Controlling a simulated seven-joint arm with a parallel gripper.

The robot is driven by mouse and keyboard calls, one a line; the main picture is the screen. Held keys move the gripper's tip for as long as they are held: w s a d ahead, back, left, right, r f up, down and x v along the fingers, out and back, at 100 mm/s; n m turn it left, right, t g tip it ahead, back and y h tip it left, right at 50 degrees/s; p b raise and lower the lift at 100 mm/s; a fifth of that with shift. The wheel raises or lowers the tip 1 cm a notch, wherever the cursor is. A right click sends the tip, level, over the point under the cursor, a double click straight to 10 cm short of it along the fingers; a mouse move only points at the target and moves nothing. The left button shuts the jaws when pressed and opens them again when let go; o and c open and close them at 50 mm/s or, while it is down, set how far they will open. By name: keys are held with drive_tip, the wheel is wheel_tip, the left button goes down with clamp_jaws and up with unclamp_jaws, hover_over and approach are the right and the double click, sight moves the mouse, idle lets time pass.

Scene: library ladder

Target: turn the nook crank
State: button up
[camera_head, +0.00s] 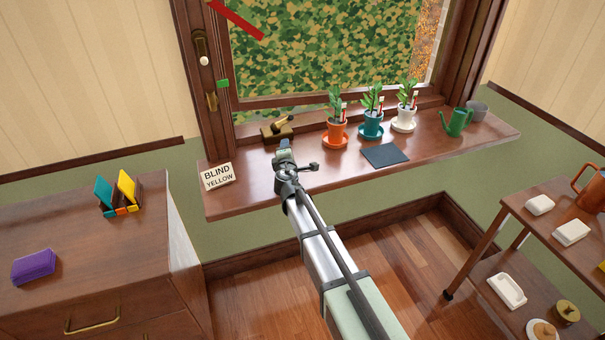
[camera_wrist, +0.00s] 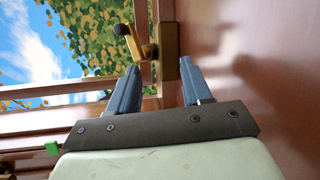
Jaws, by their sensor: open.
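The crank (camera_head: 279,125) is a small brass piece with a handle arm and a dark knob, on a brass base at the back of the windowsill, beside the window frame. It shows in the wrist view (camera_wrist: 148,48) at top centre, just beyond my fingertips, its dark knob to the left. My gripper (camera_head: 284,148) is just in front of the crank in the head view. In the wrist view, its two blue-grey fingers (camera_wrist: 157,70) are apart with nothing held between them. They appear short of the crank; I cannot tell the exact gap.
A sign (camera_head: 217,177) reading "BLIND YELLOW" stands on the sill (camera_head: 320,184) at left. An orange pot (camera_head: 335,134) with a plant stands close right of the crank. A teal pot (camera_head: 372,125), a white pot (camera_head: 405,118), a dark mat (camera_head: 385,155) and a green watering can (camera_head: 456,122) lie further right.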

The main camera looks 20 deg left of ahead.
drive_tip(key=s+d+r+m+g+y, duration=0.2)
drive_tip(key=s+d+y, duration=0.3)
drive_tip(key=s+d, duration=0.5)
drive_tip(key=shift+d+m+g+y, duration=0.3)
drive_tip(key=shift+m, duration=0.2)
drive_tip(key=shift+o, duration=0.5)
drive_tip(key=shift+s, duration=0.1)
